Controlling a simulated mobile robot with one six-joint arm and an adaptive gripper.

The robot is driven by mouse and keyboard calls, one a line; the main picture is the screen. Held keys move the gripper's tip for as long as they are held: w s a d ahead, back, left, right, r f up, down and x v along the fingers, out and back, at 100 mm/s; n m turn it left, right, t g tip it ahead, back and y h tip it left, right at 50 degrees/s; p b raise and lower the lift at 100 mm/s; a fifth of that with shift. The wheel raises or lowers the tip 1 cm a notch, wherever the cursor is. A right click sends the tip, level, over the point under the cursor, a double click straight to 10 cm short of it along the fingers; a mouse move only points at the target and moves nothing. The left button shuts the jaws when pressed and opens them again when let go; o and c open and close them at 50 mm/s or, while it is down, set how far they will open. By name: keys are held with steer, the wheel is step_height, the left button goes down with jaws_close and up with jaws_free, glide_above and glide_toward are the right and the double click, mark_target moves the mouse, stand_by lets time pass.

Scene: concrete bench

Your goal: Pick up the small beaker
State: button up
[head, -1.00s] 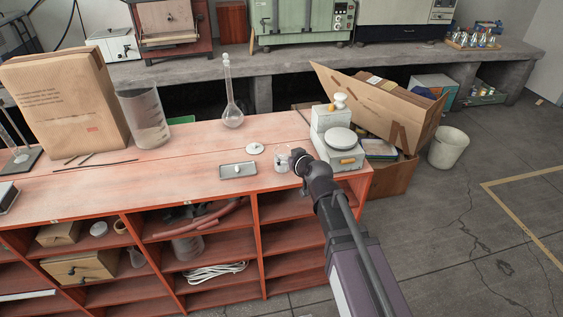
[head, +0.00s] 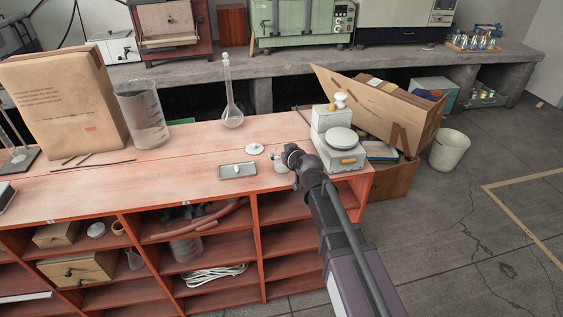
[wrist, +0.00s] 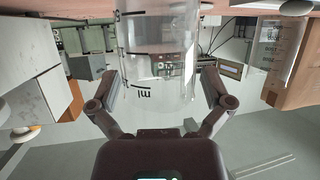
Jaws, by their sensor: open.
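The small beaker (head: 277,163) is clear glass and stands on the red-topped shelf unit near its front right, partly hidden by my gripper (head: 287,157). In the wrist view, which looks upside down, the beaker (wrist: 158,60) fills the upper middle with dark graduation marks and "ml" on its wall. My gripper (wrist: 160,85) is open there, with one finger on each side of the beaker. I see gaps between the fingers and the glass, so the beaker is not gripped.
A white balance (head: 338,150) stands close to the right of the gripper. A small grey tray (head: 238,171) and a white dish (head: 254,149) lie to the left. A tall flask (head: 231,105), a large beaker (head: 143,115) and a paper bag (head: 62,105) stand farther left.

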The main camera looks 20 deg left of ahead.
stand_by(0.3)
steer(key=c, duration=1)
steer(key=shift+r, duration=0.1)
